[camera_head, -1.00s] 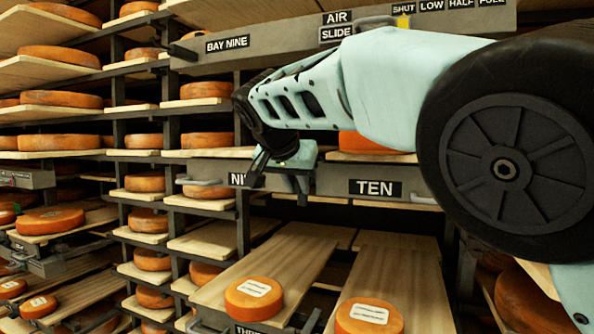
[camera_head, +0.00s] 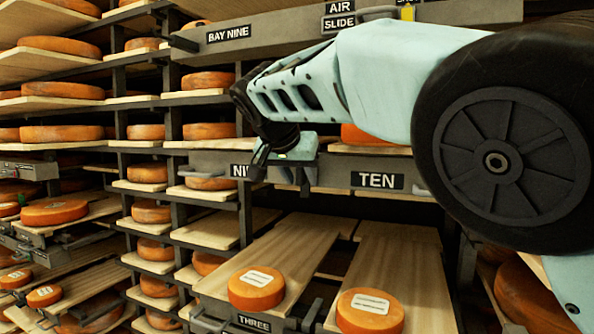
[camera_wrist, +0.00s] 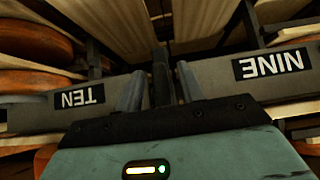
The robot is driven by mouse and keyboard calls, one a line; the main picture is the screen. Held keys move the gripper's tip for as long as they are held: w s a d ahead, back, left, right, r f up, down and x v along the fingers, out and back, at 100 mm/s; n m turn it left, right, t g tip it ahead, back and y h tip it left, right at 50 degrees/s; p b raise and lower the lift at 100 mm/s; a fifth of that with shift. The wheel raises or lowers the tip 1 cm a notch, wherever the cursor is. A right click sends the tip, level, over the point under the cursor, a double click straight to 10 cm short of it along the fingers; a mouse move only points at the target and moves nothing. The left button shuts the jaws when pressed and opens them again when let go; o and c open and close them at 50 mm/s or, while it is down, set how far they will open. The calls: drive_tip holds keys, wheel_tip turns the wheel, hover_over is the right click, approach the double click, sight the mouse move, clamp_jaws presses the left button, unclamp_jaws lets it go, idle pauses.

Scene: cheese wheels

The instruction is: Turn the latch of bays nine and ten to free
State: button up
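A grey rail carries the NINE sign (camera_wrist: 268,64) and the TEN sign (camera_head: 377,180). My gripper (camera_head: 283,172) is at this rail between the two signs, its pale green body just above the rail in the head view. In the wrist view the picture is upside down, and my gripper's two grey fingers (camera_wrist: 159,88) stand apart. A dark upright bar (camera_wrist: 160,72) shows between them; I cannot tell whether it is the latch or a rack post, or whether the fingers touch it. The latch's setting cannot be read.
An upper rail with a BAY NINE sign (camera_head: 229,33) and an AIR SLIDE sign (camera_head: 338,15) runs above my arm. Below, two boards bear cheese wheels (camera_head: 256,288), (camera_head: 369,311), with a THREE sign (camera_head: 254,322) in front. Racks of cheese fill the left.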

drive_tip(key=b+v, duration=0.1)
drive_tip(key=v, duration=1.6)
drive_tip(key=shift+s, duration=0.1)
drive_tip(key=d+f+n+g+y+b, duration=0.1)
drive_tip(key=d+f+n+g+b, duration=0.25)
drive_tip(key=f, duration=0.85)
drive_tip(key=d+f+n+g+y+b, duration=0.2)
drive_tip(key=d+f+b, duration=0.2)
drive_tip(key=f, duration=0.8)
drive_tip(key=s+d+f+n+g+b, duration=0.1)
drive_tip(key=s+d+f+n+b, duration=0.2)
drive_tip(key=s+f, duration=1.1)
drive_tip(key=s+d+f+n+g+b, duration=0.2)
drive_tip(key=s+d+f+b, duration=0.4)
drive_tip(key=s+d+f, duration=0.4)
drive_tip(key=s+f+n, duration=0.1)
drive_tip(key=s+f, duration=0.3)
drive_tip(key=f, duration=0.2)
drive_tip(key=shift+y, duration=0.4)
drive_tip(key=shift+f, duration=0.1)
drive_tip(key=shift+c, duration=0.4)
